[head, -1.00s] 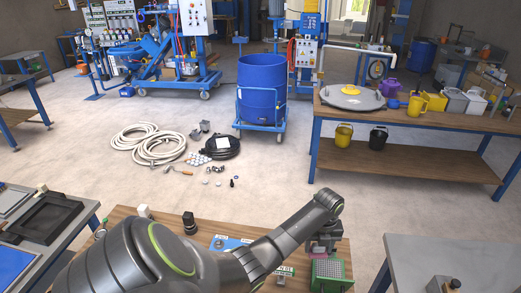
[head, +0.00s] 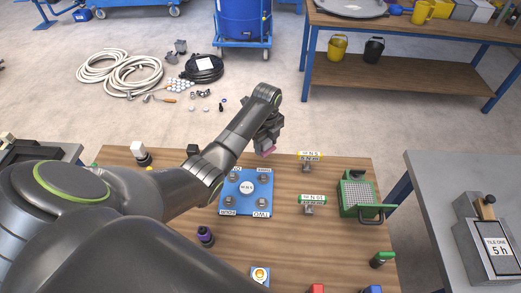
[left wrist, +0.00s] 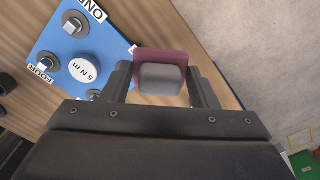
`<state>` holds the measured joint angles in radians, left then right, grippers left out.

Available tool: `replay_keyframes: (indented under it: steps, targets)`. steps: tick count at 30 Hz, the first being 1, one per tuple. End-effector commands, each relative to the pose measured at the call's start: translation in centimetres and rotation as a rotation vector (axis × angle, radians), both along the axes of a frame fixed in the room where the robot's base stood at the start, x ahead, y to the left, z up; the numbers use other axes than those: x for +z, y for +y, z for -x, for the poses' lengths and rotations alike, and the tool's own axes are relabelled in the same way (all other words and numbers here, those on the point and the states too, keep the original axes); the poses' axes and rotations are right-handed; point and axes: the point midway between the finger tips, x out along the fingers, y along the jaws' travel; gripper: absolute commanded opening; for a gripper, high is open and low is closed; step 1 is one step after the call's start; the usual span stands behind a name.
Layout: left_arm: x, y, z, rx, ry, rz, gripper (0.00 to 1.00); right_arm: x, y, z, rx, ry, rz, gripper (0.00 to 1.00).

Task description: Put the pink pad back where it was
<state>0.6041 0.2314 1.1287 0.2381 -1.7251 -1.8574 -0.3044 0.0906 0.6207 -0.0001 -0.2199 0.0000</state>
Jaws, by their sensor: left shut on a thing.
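The pink pad (left wrist: 160,58) shows in the left wrist view between the two fingers of my left gripper (left wrist: 162,86), with a grey block on its near face. The fingers are shut on it. In the head view my left gripper (head: 268,140) is by the table's back edge, with a sliver of the pink pad (head: 268,153) at its lower end. The pad appears held above the table, behind the blue plate (head: 235,207). My right gripper is not in view.
The wooden table (head: 290,240) carries a green tray with a pale grid (head: 360,194) at right. Two small tagged stands (head: 309,166), (head: 310,209) stand between tray and blue plate. A dark purple-topped item (head: 205,236) is at front left. A grey bench (head: 430,190) is at right.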

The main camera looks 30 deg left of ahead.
Motion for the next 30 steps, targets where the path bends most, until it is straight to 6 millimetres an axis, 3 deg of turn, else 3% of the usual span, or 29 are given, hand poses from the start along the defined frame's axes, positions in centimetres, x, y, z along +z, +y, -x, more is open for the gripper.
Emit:
replay_keyframes:
  steps: [15, 30]
  targets:
    - [-5.2, 0.0, 0.1, -0.001, 0.001, 0.0, 0.32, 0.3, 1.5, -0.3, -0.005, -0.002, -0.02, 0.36]
    - [-6.0, 0.1, 0.0, -0.001, 0.0, -0.001, 0.32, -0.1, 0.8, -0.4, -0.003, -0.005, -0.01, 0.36]
